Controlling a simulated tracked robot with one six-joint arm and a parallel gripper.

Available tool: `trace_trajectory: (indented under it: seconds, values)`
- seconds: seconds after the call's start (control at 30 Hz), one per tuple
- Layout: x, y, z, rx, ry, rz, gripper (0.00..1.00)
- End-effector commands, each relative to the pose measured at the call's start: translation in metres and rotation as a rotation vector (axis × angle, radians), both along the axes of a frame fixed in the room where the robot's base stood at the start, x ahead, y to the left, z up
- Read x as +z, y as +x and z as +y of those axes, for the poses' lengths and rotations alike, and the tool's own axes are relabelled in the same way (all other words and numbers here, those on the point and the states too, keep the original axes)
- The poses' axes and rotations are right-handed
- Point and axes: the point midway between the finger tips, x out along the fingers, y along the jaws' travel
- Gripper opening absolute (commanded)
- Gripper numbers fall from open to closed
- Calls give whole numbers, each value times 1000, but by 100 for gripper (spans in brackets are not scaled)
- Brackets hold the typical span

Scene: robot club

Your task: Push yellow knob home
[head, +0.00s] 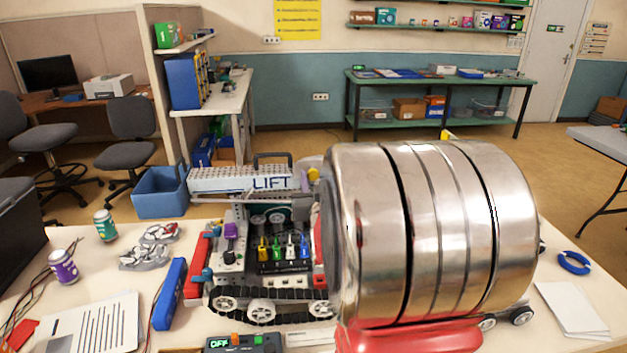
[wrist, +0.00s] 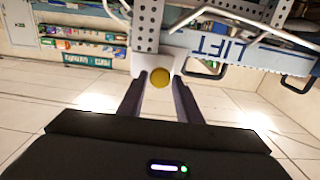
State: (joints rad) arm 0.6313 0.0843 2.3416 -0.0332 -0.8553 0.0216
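The yellow knob (wrist: 160,78) shows in the wrist view as a round face in front of a white bracket (wrist: 147,63), close to a perforated grey post. My gripper (wrist: 158,88) is open, with its two dark fingers pointing towards the knob, one on each side of it in the picture. I cannot tell whether they touch it. In the head view a small yellow knob (head: 312,174) shows at the right end of the LIFT beam (head: 240,183) on a tracked machine (head: 265,265). My gripper is hidden in the head view behind my own arm.
On the bench stand two cans (head: 104,225) (head: 64,266), a blue bar (head: 169,294), papers (head: 95,326) and a control box reading OFF (head: 243,342). Blue pliers (head: 574,263) lie at the right. In the wrist view a black handle (wrist: 298,82) hangs near the LIFT beam.

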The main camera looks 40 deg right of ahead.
Motion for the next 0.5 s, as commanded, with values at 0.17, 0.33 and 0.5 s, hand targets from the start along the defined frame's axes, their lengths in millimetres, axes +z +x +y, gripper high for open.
trace_trajectory:
  seconds: [0.17, 0.33, 0.5]
  values:
    - [0, 0, 1, 1, 0, 0, 18]
    - [0, 0, 1, 1, 0, 0, 6]
    - [0, 1, 1, 2, 0, 0, 0]
